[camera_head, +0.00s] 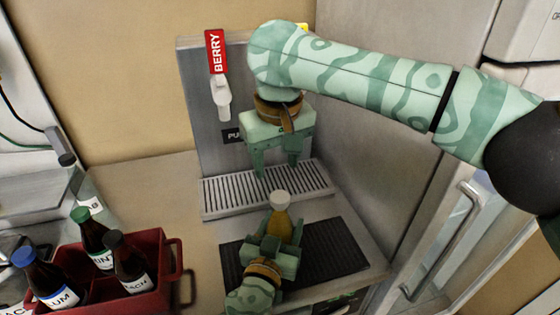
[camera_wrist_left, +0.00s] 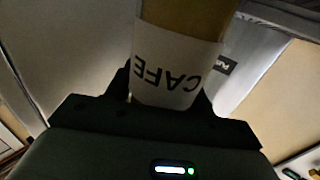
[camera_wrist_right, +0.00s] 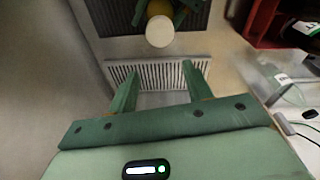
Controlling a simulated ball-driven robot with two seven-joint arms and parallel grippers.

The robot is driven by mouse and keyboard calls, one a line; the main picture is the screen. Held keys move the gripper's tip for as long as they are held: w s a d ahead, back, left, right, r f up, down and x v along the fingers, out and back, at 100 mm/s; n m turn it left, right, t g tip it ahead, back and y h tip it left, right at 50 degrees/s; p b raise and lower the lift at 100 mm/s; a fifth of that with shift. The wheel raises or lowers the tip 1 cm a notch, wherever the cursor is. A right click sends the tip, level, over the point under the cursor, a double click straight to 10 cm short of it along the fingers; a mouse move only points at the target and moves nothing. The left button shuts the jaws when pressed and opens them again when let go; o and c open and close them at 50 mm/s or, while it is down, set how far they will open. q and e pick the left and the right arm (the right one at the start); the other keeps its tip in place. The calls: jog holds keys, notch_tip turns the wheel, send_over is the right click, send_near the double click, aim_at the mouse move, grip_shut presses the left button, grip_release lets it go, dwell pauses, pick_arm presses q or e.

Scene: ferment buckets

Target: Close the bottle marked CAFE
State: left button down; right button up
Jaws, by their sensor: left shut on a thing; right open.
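The bottle marked CAFE (camera_head: 281,229) is amber, with a pale round cap (camera_head: 280,198) on its top. Its white CAFE label (camera_wrist_left: 172,70) fills the left wrist view, upside down. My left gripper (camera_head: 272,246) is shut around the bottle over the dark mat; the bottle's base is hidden. My right gripper (camera_head: 277,168) is open and empty, pointing down above the drip grate, behind the bottle. In the right wrist view the cap (camera_wrist_right: 160,31) shows beyond the open fingers (camera_wrist_right: 147,68). I cannot tell how tightly the cap sits.
A drip grate (camera_head: 225,192) lies under a steel panel with a red BERRY tap (camera_head: 216,52). A dark ribbed mat (camera_head: 338,246) is in front. A red crate (camera_head: 150,245) with several capped bottles stands left. A cabinet with a handle (camera_head: 447,240) is at right.

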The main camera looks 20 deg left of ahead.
jog(key=w+a+r+n+t+y, duration=0.5)
jog(key=w+a+r+t+y, duration=0.4)
jog(key=w+r, duration=0.25)
jog(key=s+a+r+n+g+y, duration=0.5)
jog(key=s+a+r+n+y, duration=0.4)
jog(key=n, duration=0.6)
jog(key=s+f+n+g+h, duration=0.2)
jog(key=s+n+g, duration=0.4)
jog(key=n, duration=0.3)
jog(key=n+h, duration=1)
jog(key=h, duration=0.6)
send_over(280, 196)
jog(key=f, duration=1.5)
jog(key=shift+s+a+f, duration=0.1)
jog(key=shift+a+f, duration=0.1)
jog(key=shift+d+t+h, duration=0.25)
jog(key=shift+t+h, duration=0.05)
jog(key=shift+h, duration=0.1)
jog(key=shift+f, duration=4)
